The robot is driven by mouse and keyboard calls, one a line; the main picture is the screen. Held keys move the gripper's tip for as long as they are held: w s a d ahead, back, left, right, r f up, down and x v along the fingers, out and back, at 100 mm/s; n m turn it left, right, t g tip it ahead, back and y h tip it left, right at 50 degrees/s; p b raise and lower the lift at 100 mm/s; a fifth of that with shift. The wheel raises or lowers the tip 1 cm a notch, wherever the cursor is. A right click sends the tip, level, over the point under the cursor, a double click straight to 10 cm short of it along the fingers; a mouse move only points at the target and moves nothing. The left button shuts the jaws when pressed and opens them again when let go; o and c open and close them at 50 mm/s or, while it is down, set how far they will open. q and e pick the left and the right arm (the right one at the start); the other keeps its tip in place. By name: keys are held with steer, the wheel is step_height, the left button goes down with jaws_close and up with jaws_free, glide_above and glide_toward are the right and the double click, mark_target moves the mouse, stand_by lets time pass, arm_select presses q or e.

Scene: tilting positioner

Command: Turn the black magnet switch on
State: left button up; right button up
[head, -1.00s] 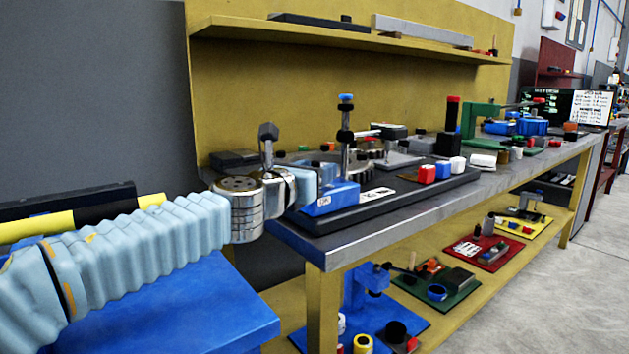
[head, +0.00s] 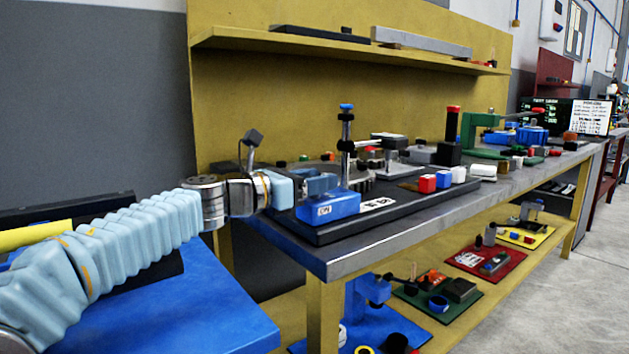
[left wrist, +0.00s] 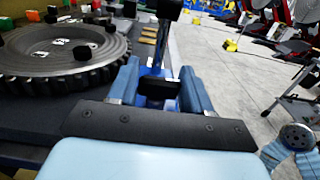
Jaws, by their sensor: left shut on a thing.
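The blue magnet base (head: 328,208) stands on the black plate at the near end of the bench, with an upright steel post (head: 346,160) behind it. My left gripper (head: 325,184) reaches in from the left, just above the base. In the left wrist view, its two blue fingers stand either side of the black magnet switch (left wrist: 158,90). They are shut on this small dark piece, with part of the blue base (left wrist: 155,72) beyond it. The fingers partly hide the switch, so its on or off position cannot be read.
A toothed dark disc (left wrist: 50,72) lies close to the left of my fingers in the wrist view. Red, white and blue blocks (head: 443,180) sit on the black plate (head: 400,205). A yellow shelf (head: 340,52) hangs above.

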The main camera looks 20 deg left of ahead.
arm_select(q)
steer(key=shift+f, duration=0.1)
steer(key=o, duration=1)
steer(key=shift+c, duration=0.2)
steer(key=v, duration=1.3)
steer(key=shift+s+a, duration=0.2)
steer(key=shift+s, duration=0.05)
